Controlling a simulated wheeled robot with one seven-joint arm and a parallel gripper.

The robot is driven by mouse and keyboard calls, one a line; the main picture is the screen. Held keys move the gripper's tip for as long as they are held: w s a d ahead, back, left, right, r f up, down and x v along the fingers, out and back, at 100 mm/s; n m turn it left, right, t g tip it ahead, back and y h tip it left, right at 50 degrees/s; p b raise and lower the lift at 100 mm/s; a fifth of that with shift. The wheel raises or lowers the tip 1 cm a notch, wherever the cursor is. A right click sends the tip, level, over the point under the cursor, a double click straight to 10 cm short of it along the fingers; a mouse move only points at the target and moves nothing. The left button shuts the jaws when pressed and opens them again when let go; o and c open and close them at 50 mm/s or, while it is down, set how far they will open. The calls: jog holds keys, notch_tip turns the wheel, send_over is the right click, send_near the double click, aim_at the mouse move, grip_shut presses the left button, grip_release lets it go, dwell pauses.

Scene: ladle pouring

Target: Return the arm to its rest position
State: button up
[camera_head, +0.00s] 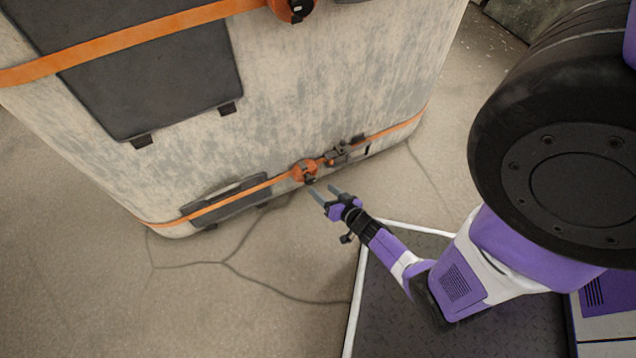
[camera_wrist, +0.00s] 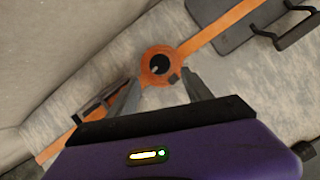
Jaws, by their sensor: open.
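My gripper (camera_head: 323,193) is open, with its two grey fingers apart, at the end of my purple and white arm. In the head view it is near the lower edge of a large worn grey-white container, close to an orange round knob (camera_head: 304,171) on an orange strap. In the wrist view the knob (camera_wrist: 160,66) with its black centre appears just beyond and between the fingertips (camera_wrist: 162,88). I cannot tell whether a finger touches it. Nothing is held between the fingers.
The container (camera_head: 300,90) fills the upper left, with a dark panel (camera_head: 150,75) and an orange strap (camera_head: 240,192). A large black wheel-like part (camera_head: 560,150) is at the right. A dark plate with a white edge (camera_head: 400,300) lies below my arm. Concrete floor (camera_head: 220,310) with cracks is clear at the lower left.

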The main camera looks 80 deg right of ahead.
jog(key=shift+s+a+r, duration=0.2)
jog(key=shift+s+a, duration=0.15)
jog(key=shift+s, duration=0.05)
dwell(0.4)
